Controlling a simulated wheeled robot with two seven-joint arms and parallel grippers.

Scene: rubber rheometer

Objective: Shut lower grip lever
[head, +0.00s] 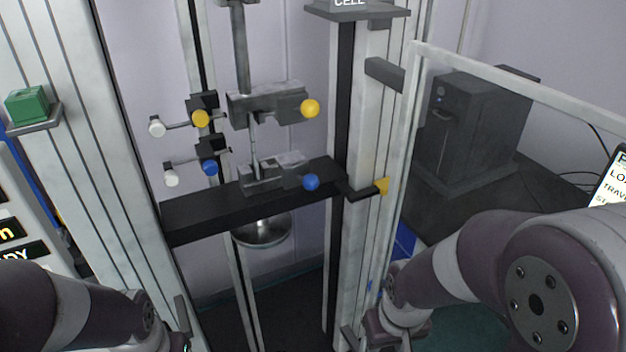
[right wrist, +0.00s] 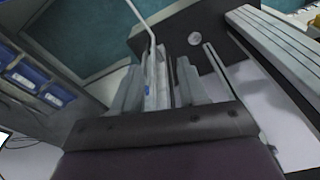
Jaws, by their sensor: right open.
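The lower grip (head: 262,176) sits on the dark crossbeam in the middle of the head view. Its lever ends in a blue ball knob (head: 311,182) on the grip's right side. The upper grip (head: 262,104) hangs above it, with a yellow ball knob (head: 310,108) on its right. A thin pale strip (head: 254,135) runs between the two grips. My right gripper (right wrist: 160,82) is open, with grey fingers in the right wrist view. It is low, right of the frame column and well apart from the lower grip. My left arm is at the lower left; its fingers cannot be made out clearly.
The dark crossbeam (head: 215,212) spans the columns, with a round metal pan (head: 262,232) below it. Side arms with white knobs (head: 157,126) stick out left of the grips. A clear door with a pale frame (head: 520,82) stands at right, before a dark cabinet (head: 468,125).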

